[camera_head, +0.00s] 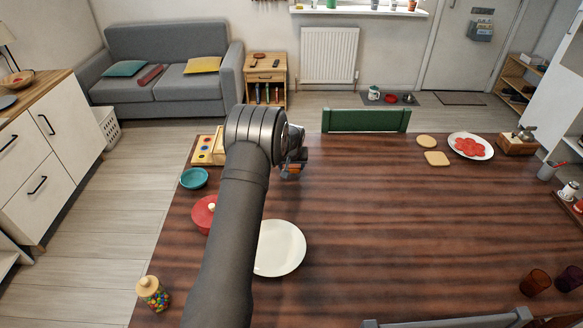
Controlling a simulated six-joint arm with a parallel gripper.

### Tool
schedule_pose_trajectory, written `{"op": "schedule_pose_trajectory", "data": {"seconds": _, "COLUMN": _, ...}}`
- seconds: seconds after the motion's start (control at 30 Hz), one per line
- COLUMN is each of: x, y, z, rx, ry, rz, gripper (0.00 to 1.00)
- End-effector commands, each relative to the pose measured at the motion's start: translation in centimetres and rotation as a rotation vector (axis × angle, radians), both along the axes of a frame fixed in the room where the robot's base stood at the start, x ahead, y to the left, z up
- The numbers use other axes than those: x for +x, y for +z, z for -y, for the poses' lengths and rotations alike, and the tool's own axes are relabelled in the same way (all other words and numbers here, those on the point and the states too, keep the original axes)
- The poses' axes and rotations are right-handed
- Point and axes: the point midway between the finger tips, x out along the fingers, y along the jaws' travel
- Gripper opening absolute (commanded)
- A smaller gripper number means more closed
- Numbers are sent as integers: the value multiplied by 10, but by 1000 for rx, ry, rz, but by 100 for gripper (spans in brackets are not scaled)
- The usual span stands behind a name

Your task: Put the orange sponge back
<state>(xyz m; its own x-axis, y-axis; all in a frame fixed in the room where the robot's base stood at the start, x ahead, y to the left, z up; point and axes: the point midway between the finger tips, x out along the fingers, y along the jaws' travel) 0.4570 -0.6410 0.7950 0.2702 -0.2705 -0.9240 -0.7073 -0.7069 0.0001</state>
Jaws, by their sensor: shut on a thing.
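My gripper (292,160) is over the far left part of the dark wood table (400,230). It is shut on a small orange thing, which looks like the orange sponge (291,174). The sponge shows just under the fingers; most of it is hidden by the gripper, and I cannot tell whether it touches the table. A light wooden box (202,148) with coloured dots stands at the table's far left edge, left of my wrist. My arm hides its right part, so I cannot tell how its flaps stand.
A teal bowl (194,178), a red lidded pot (203,215) and a white plate (280,248) lie near my arm. A candy jar (152,293) stands at the front left. A green chair (366,120) stands at the far edge. The table's middle is clear.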

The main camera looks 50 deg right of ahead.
Motion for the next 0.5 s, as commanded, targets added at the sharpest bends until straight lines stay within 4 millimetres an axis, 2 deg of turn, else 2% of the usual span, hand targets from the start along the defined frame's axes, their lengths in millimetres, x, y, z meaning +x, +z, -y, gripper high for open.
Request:
{"op": "schedule_pose_trajectory", "data": {"seconds": 0.07, "x": 0, "y": -9, "z": 0, "rx": 1, "ry": -1, "rz": 0, "gripper": 45}}
{"op": "schedule_pose_trajectory", "data": {"seconds": 0.43, "x": 0, "y": -12, "z": 0, "rx": -1, "ry": 0, "rz": 1, "gripper": 45}}
{"op": "schedule_pose_trajectory", "data": {"seconds": 0.47, "x": 0, "y": -11, "z": 0, "rx": -1, "ry": 0, "rz": 1, "gripper": 69}}
{"op": "schedule_pose_trajectory", "data": {"seconds": 0.5, "x": 0, "y": -11, "z": 0, "rx": -1, "ry": 0, "rz": 1, "gripper": 77}}
